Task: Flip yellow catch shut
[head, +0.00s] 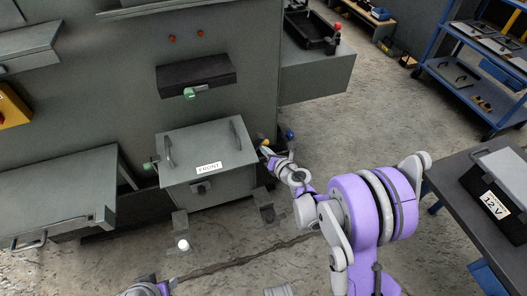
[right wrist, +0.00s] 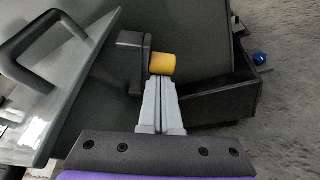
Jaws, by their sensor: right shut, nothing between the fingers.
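The yellow catch (head: 265,143) is at the right side of the grey box marked FRONT (head: 180,192). In the right wrist view the yellow catch (right wrist: 162,64) is a short yellow knob on a dark lever arm (right wrist: 130,58) beside the box's lid (right wrist: 50,75). My right gripper (head: 267,151) is at the catch. In the right wrist view its fingers (right wrist: 162,84) are shut together, with nothing between them, and their tips are right at the yellow knob. I cannot tell whether they touch it. My left gripper is out of view.
A green-knobbed catch (head: 148,166) is at the box's left side. Two dark handles stand on the lid. A blue knob (head: 290,134) is just right of the yellow catch; it also shows in the right wrist view (right wrist: 259,59). A side table (head: 455,165) is at the right.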

